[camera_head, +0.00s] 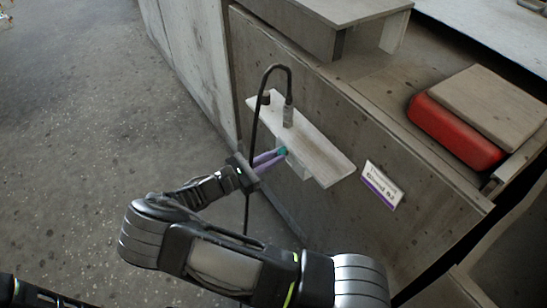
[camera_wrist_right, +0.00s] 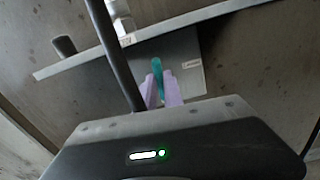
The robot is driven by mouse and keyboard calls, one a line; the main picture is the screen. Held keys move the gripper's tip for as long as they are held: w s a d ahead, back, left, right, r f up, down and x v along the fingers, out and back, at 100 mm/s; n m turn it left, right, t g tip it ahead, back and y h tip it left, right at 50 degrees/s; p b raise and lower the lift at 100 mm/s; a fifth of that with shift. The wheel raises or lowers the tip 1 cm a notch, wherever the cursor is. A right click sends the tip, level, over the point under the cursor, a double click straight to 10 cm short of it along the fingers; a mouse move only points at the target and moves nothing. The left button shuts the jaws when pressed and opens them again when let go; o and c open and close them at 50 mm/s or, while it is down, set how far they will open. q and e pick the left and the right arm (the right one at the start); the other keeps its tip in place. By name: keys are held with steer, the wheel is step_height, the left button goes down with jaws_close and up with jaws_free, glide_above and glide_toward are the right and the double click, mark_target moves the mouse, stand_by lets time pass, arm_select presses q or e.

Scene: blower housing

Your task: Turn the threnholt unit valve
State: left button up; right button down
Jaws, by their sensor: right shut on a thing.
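The unit is a pale shelf-like plate (camera_head: 325,155) on the side of a concrete-grey cabinet, with a small box under it and a black curved pipe rising over it. A small teal valve handle (camera_head: 282,151) shows at the front of the box. In the right wrist view the teal handle (camera_wrist_right: 157,70) stands upright in front of the grey box (camera_wrist_right: 186,62). My right gripper (camera_head: 271,158) has its purple fingers at the handle; in the wrist view the fingers (camera_wrist_right: 160,90) are shut on it, one on each side. The handle's lower end is hidden. My left gripper is out of view.
The black pipe (camera_head: 254,140) runs down close beside my right gripper. A white label with a purple edge (camera_head: 382,186) is right of the plate; its text is hard to read. A red box with a grey lid (camera_head: 455,130) sits on the cabinet.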

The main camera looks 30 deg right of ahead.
steer(key=shift+m, duration=0.4)
steer(key=shift+s+f+m+b, duration=0.1)
steer(key=shift+m+b, duration=1.45)
steer(key=shift+m, duration=2.5)
steer(key=shift+f+m+b, duration=0.1)
steer(key=shift+m+b, duration=1.4)
steer(key=shift+m, duration=2.55)
steer(key=c, duration=1.5)
jaws_free()
steer(key=shift+r, duration=0.1)
steer(key=shift+o, duration=0.2)
steer(key=shift+a, duration=0.1)
